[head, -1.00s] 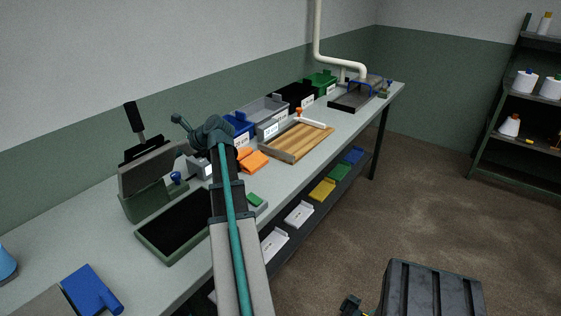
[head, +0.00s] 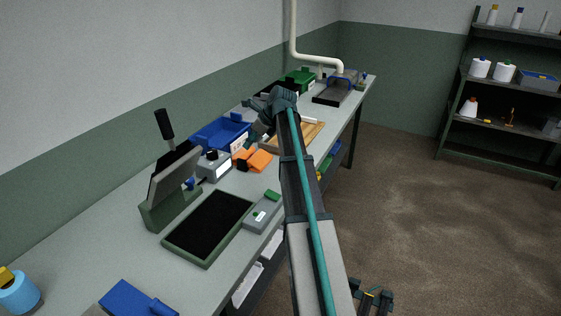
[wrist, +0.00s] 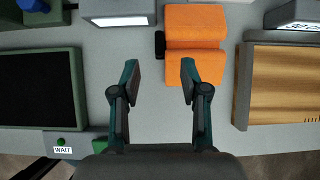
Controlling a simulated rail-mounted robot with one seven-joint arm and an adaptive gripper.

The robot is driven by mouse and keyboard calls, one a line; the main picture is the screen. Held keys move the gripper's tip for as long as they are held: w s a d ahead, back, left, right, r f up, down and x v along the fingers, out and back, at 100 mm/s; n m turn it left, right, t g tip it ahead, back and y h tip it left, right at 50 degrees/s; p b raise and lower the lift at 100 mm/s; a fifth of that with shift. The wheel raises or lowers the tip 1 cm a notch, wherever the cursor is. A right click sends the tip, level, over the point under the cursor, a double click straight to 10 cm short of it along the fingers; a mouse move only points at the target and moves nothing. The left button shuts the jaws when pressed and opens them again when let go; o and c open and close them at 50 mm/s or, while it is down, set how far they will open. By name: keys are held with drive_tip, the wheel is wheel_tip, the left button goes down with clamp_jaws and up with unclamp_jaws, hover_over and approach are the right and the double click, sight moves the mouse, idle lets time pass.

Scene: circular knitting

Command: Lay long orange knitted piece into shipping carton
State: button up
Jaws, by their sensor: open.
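An orange piece (head: 258,162) lies on the table, left of the wooden board. In the wrist view the orange piece (wrist: 195,42) looks like a thick, blocky form with a crease across it and a small black part at its left side. I cannot make out a knit texture. My gripper (wrist: 159,70) is open and empty; its right fingertip appears over the orange piece's lower left part and its left fingertip over bare table. I cannot tell their height gap. I cannot pick out a shipping carton in these views.
A wooden board (wrist: 285,85) lies right of the orange piece. A blue bin (head: 220,134) is behind.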

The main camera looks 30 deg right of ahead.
drive_tip(key=p, duration=0.1)
hover_over(242, 159)
drive_tip(key=s+d, duration=0.1)
drive_tip(key=s, duration=0.2)
wheel_tip(242, 159, down, 5)
drive_tip(key=shift+d+p+x, duration=0.2)
drive_tip(key=shift+p+x, duration=0.65)
drive_tip(key=shift+x, duration=1.85)
drive_tip(key=shift+s+f, duration=0.1)
clamp_jaws()
